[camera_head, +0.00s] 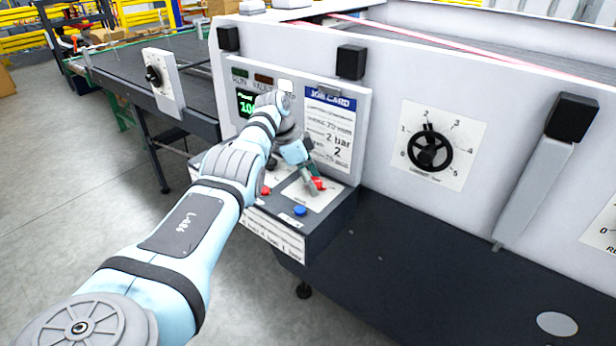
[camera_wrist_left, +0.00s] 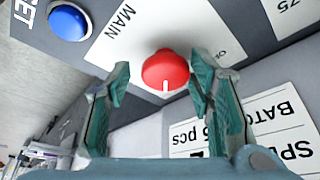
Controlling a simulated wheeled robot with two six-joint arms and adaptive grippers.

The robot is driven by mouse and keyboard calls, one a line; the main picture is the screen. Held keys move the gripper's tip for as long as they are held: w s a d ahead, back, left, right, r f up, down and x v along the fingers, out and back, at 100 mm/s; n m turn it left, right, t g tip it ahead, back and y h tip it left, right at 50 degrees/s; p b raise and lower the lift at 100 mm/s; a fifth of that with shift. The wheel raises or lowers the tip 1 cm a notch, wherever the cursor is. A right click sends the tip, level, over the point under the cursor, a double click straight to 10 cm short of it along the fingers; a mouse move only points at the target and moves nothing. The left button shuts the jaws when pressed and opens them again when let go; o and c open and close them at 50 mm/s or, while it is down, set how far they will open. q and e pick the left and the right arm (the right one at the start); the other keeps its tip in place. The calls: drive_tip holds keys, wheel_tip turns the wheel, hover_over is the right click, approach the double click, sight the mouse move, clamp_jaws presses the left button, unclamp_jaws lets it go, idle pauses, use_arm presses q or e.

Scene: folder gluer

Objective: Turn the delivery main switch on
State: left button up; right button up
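The main switch is a red round knob (camera_wrist_left: 165,70) on a white plate marked MAIN (camera_wrist_left: 125,32). In the wrist view its white mark points down toward the gripper's palm. In the head view the red knob (camera_head: 319,184) is partly hidden by my left gripper (camera_head: 308,177) on the sloped top of the control box. My left gripper is open, with one green fingertip on each side of the knob in the wrist view. Gaps show between fingers and knob, so it is not gripped. My right gripper is not in view.
A blue RESET button (camera_wrist_left: 69,21) sits close to the switch, also seen in the head view (camera_head: 300,210). A job card (camera_head: 330,125) stands on the upright panel behind. A black dial (camera_head: 428,150) is on the machine wall to the right.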

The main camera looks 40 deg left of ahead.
use_arm(q)
drive_tip(key=shift+o, duration=0.2)
drive_tip(key=shift+w, duration=0.25)
drive_tip(key=v, duration=1.2)
